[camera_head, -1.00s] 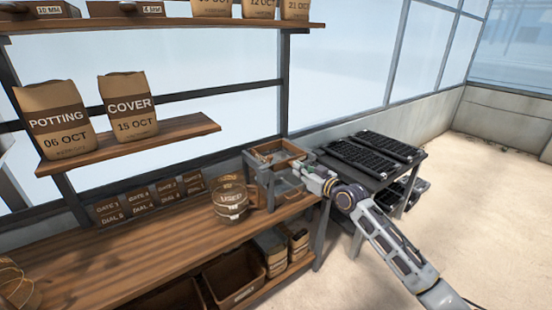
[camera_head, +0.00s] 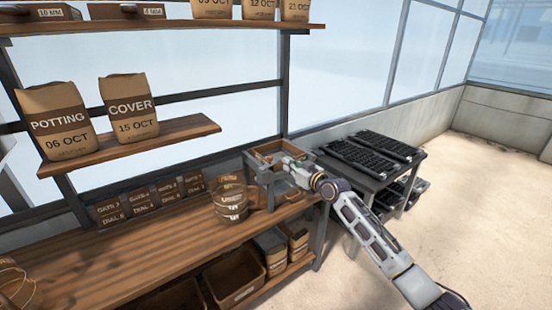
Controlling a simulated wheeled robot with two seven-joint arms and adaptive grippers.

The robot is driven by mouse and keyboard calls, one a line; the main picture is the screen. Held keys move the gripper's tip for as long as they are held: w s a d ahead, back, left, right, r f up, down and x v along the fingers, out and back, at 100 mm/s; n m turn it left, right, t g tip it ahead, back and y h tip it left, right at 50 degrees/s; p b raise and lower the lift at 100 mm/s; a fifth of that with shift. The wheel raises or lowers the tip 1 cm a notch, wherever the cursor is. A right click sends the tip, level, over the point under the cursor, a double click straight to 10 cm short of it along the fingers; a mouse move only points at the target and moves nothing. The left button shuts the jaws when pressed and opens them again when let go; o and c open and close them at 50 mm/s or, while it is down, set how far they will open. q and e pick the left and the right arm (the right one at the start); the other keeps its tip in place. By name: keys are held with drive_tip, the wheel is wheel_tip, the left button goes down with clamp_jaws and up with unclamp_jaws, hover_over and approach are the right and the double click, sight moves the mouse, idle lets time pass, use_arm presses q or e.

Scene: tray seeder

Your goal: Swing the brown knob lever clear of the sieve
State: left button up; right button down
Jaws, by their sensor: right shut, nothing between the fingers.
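The tray seeder (camera_head: 255,162) stands at the right end of the wooden bench, a grey frame with a wooden-rimmed box on top, which I take to hold the sieve. My right gripper (camera_head: 290,164) is shut and empty, at the right side of the seeder's top. My wrist and gripper cover part of the seeder. The brown knob lever cannot be made out; it is too small or hidden behind the gripper. I cannot tell whether the gripper touches the seeder. My left gripper is not in view.
A round tub marked used (camera_head: 231,203) stands just left of the seeder. Black seed trays (camera_head: 375,150) lie on a dark table to the right. Labelled cards (camera_head: 150,195) stand along the bench back. The bench's left part (camera_head: 120,255) is mostly clear.

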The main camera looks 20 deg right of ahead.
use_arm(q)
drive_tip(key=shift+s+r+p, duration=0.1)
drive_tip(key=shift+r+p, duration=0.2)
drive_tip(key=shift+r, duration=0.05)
use_arm(e)
drive_tip(key=x, duration=0.8)
drive_tip(key=shift+w, duration=0.15)
use_arm(q)
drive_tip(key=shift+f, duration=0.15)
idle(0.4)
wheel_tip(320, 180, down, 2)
drive_tip(key=b, duration=0.2)
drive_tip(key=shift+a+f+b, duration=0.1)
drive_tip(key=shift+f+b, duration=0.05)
drive_tip(key=shift+b, duration=0.15)
use_arm(e)
drive_tip(key=shift+w+y, duration=0.1)
drive_tip(key=shift+y, duration=0.2)
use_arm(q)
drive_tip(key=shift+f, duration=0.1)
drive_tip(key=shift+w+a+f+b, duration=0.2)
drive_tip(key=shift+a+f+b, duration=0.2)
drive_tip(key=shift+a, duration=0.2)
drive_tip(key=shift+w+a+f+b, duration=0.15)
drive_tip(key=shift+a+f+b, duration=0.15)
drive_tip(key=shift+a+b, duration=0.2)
use_arm(e)
drive_tip(key=shift+n, duration=0.3)
